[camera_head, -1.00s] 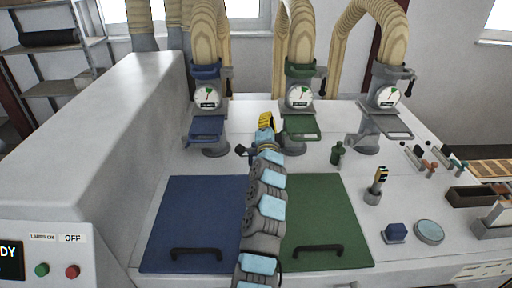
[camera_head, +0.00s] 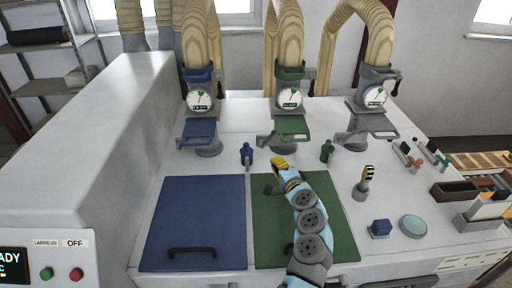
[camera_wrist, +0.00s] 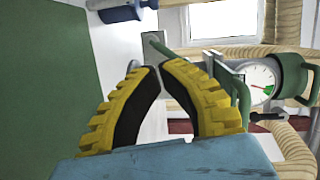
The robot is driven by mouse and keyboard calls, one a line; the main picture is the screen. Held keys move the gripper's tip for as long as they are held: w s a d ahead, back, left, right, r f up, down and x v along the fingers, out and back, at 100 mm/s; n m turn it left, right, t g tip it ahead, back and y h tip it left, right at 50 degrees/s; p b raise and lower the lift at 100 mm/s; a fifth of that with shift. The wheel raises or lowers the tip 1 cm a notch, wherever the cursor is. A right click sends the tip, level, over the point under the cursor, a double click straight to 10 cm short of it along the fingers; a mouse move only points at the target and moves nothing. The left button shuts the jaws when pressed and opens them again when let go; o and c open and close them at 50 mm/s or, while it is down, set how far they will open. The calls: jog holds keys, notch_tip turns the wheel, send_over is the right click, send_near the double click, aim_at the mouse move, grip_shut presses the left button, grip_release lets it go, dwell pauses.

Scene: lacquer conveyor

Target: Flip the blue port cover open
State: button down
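The blue port cover (camera_head: 200,130) is a flat blue flap at the front of the blue port (camera_head: 198,77), left of centre in the head view. It lies roughly level, below the port's dial. My gripper (camera_head: 277,161) is to its right and nearer the camera, above the back edge of the green panel, and touches no cover. In the wrist view my gripper's yellow fingers (camera_wrist: 157,68) lean towards each other with a narrow gap between the tips and nothing in it. I cannot make out the blue cover for certain in the wrist view.
The green port cover (camera_head: 290,129) and a grey cover (camera_head: 370,122) stand to the right. A blue knob (camera_head: 247,153) and a green knob (camera_head: 326,150) rise from the deck. A blue panel (camera_head: 198,212) and a green panel (camera_head: 333,205) lie in front.

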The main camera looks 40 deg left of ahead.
aim_at(247, 156)
jog(key=shift+a, duration=0.15)
jog(key=shift+x, duration=2.5)
jog(key=shift+w+a+f+b, duration=0.3)
jog(key=shift+a+b, duration=0.2)
jog(key=shift+b, duration=0.25)
jog(key=shift+w+a+b, duration=0.35)
jog(key=shift+a+b, duration=0.1)
jog(key=shift+a, duration=0.05)
jog(key=shift+w+a+f+b, duration=0.1)
jog(key=shift+a+f+b, duration=0.15)
jog(key=shift+b, duration=0.25)
jog(key=shift+w+a+r+b, duration=0.15)
jog(key=shift+w+a+b, duration=0.2)
jog(key=shift+b, duration=0.4)
jog(key=shift+w+a+f+b, duration=0.2)
jog(key=shift+a+b, duration=0.3)
jog(key=shift+b, duration=0.25)
jog(key=shift+s+a+f+b, duration=0.1)
jog(key=shift+s+a+b, duration=0.15)
jog(key=shift+a, duration=0.65)
jog(key=shift+s+a+b, duration=0.1)
jog(key=shift+s+a, duration=0.25)
jog(key=shift+a, duration=0.55)
jog(key=shift+w+d, duration=0.1)
jog(key=shift+w, duration=0.05)
